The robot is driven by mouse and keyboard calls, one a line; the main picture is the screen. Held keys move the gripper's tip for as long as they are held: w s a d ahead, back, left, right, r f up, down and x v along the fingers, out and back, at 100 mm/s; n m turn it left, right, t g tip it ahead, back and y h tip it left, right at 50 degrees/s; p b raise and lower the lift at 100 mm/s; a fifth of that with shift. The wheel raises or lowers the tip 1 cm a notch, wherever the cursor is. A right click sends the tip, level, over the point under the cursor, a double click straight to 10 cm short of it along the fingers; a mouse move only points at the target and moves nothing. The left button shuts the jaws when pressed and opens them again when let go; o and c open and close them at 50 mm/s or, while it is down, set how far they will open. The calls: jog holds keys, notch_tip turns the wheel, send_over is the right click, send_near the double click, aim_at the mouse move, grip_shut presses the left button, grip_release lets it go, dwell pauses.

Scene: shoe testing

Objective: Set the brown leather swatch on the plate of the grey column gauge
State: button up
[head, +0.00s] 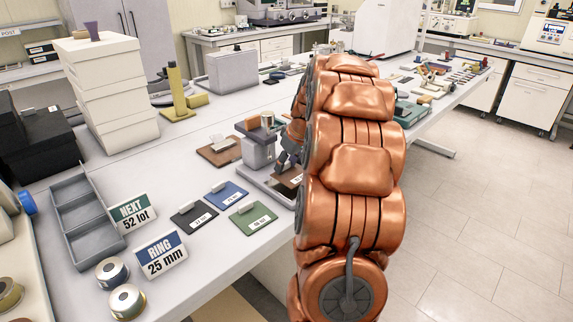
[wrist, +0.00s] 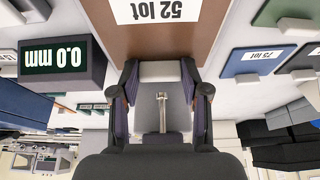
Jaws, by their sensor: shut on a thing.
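My gripper (wrist: 160,95) is shut on the light tab of a brown swatch (wrist: 180,45) labelled "52 lot" in the wrist view. In the head view the swatch (head: 290,178) is partly hidden by my copper arm. It is over the plate (head: 266,184) of the grey column gauge (head: 258,153); I cannot tell whether it touches the plate. My gripper (head: 287,162) shows only in part there, beside the column. The gauge's display (wrist: 62,62) reads 0.0 mm, upside down in the wrist view.
Black (head: 194,215), blue (head: 226,194) and green (head: 253,218) swatches lie in front of the gauge. A reddish-brown one (head: 214,156) lies behind it to the left. Signs read "NEXT 52 lot" (head: 133,212) and "RING 25 mm" (head: 161,256). A grey tray (head: 72,190) stands left.

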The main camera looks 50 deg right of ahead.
aim_at(297, 178)
jog(key=shift+f+b, duration=0.65)
jog(key=shift+f, duration=0.4)
dwell(0.4)
jog(key=o, duration=1)
jog(key=v, duration=1.2)
jog(key=shift+a, duration=0.15)
